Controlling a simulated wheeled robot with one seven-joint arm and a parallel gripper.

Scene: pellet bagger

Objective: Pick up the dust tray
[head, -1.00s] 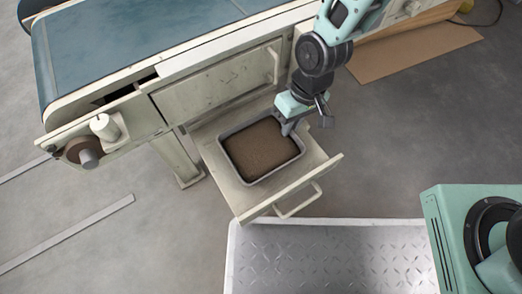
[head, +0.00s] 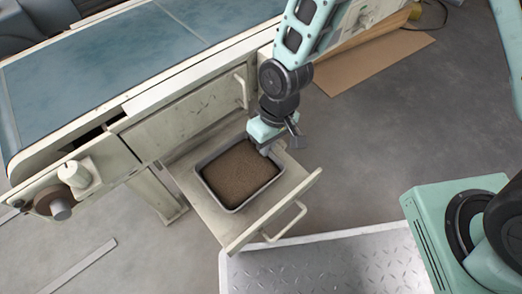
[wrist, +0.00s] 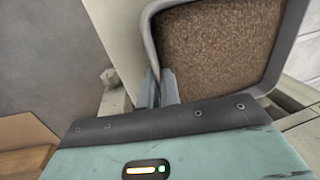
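The dust tray (head: 204,181) is a grey, rounded rectangular tray full of brown granular dust. It sits in the pulled-out drawer (head: 262,222) under the conveyor. My gripper (head: 266,150) is at the tray's upper right edge in the head view. In the wrist view, my two grey fingers (wrist: 160,88) stand close together on either side of the tray's wall (wrist: 150,28) and look shut on it. The fingertips are partly hidden by the wall. The tray appears level, and I see no clear gap between it and the drawer floor.
The drawer's front handle (head: 286,222) faces the metal tread-plate platform (head: 320,268). The conveyor (head: 110,65) and its cabinet panel (head: 185,115) stand behind. A cardboard sheet (head: 370,58) lies on the floor at upper right. Grey floor right of the drawer is clear.

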